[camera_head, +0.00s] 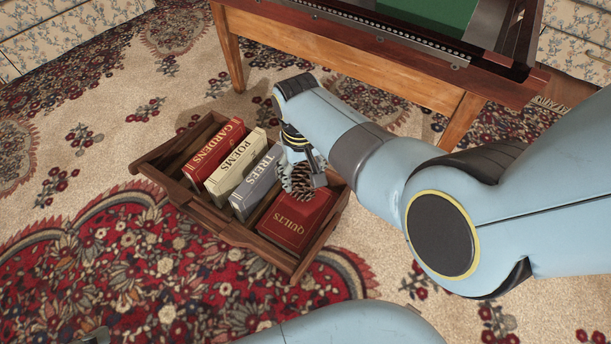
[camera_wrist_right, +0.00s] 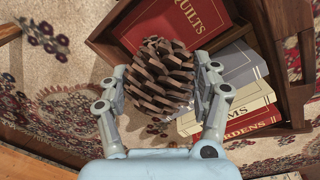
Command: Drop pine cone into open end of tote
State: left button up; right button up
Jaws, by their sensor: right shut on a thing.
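The brown pine cone (camera_head: 301,178) is between the fingers of my right gripper (camera_head: 304,172); the wrist view shows the cone (camera_wrist_right: 158,80) large, with a finger on each side. My right gripper is shut on it, above the right end of the wooden tote (camera_head: 225,232). The cone hides part of the red QUILTS book (camera_head: 295,222), which lies lower than the others at that end.
In the tote, the GARDENS (camera_head: 214,150), POEMS (camera_head: 237,163) and TREES (camera_head: 257,183) books stand in a row to the left of QUILTS. A wooden table (camera_head: 350,60) stands behind. The patterned rug (camera_head: 110,250) around the tote is clear.

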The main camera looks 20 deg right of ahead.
aim_at(301, 182)
jog(key=shift+w+a, duration=0.2)
jog(key=shift+w, duration=0.1)
notch_tip(301, 182, down, 2)
jog(key=shift+f+b, duration=0.25)
jog(key=shift+b, duration=0.9)
notch_tip(301, 182, down, 2)
jog(key=shift+b, duration=0.9)
pick_arm(q)
notch_tip(301, 182, down, 6)
jog(key=t+b, duration=0.1)
jog(key=t, duration=0.5)
jog(key=shift+t+h, duration=0.3)
pick_arm(e)
jog(key=shift+f, duration=0.65)
pick_arm(q)
jog(key=shift+s+f, duration=0.1)
pick_arm(e)
jog(key=o, duration=1.1)
jog(key=shift+c, duration=0.2)
